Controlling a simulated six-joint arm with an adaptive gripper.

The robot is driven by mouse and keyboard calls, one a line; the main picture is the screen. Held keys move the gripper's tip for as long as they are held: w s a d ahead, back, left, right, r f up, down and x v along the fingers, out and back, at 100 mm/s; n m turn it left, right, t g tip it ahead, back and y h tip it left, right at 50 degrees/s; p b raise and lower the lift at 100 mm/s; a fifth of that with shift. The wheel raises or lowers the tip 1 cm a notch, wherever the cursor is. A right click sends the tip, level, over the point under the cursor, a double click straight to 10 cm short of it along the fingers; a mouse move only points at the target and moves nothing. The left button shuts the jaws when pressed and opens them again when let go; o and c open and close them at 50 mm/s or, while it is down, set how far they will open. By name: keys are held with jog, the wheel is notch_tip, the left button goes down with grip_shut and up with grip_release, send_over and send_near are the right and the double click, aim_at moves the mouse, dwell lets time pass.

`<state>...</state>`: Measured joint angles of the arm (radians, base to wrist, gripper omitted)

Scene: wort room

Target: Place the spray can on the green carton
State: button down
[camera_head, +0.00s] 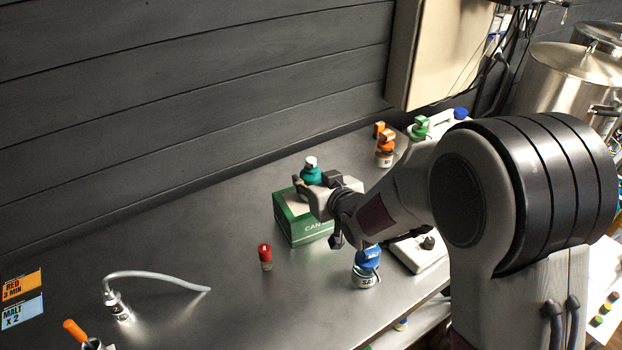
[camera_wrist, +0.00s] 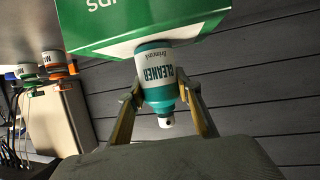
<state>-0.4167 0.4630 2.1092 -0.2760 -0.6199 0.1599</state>
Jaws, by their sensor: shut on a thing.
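The spray can (camera_wrist: 158,72) is teal and white with the word CLEANER and a white nozzle. In the head view the spray can (camera_head: 311,174) is upright at the green carton's top. My gripper (camera_head: 312,185) is shut on it; in the wrist view my gripper (camera_wrist: 160,88) has one finger on each side of the can. The green carton (camera_head: 300,225), green with a white band, stands on the metal bench; its wall (camera_wrist: 110,35) fills the top of the wrist view. The can's base meets the carton's edge in that view, but I cannot tell whether it rests on it.
A red-capped bottle (camera_head: 265,257) stands in front of the carton, left of a blue-topped bottle (camera_head: 367,265). Orange-topped bottles (camera_head: 384,147) and a green-topped one (camera_head: 420,128) stand behind. Bench (camera_head: 190,235) left of the carton is clear.

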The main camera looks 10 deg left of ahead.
dwell(0.4)
jog(key=c, duration=1.4)
grip_release()
jog(key=shift+f, duration=0.1)
jog(key=shift+c, duration=0.2)
jog(key=shift+r, duration=0.2)
jog(key=v, duration=1.2)
jog(key=shift+f, duration=0.1)
